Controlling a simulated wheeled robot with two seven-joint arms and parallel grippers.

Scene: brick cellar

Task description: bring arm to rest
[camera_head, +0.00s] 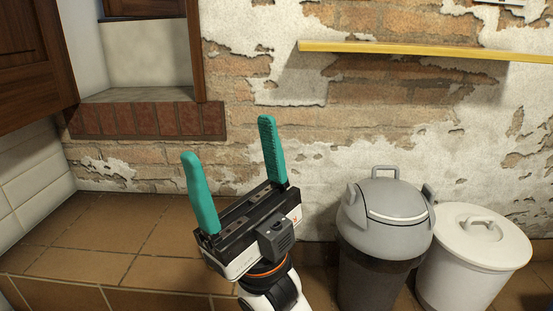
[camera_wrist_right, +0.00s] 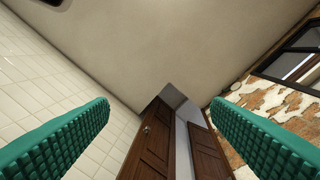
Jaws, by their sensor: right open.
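My right gripper (camera_head: 228,162) is raised in the middle of the head view, in front of the brick wall. Its two green fingers point up and stand wide apart, with nothing between them. In the right wrist view the same fingers (camera_wrist_right: 160,137) show at the lower left and lower right, with a clear gap. The wrist camera faces up toward the ceiling (camera_wrist_right: 180,45) and a wooden door (camera_wrist_right: 150,145). My left gripper is in neither view.
A tiled ledge (camera_head: 100,235) lies below and left of the gripper. A grey-lidded bin (camera_head: 385,225) and a white lidded bin (camera_head: 470,255) stand to the right. A yellow shelf (camera_head: 420,48) runs along the wall above them. A wooden cabinet (camera_head: 35,60) is at upper left.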

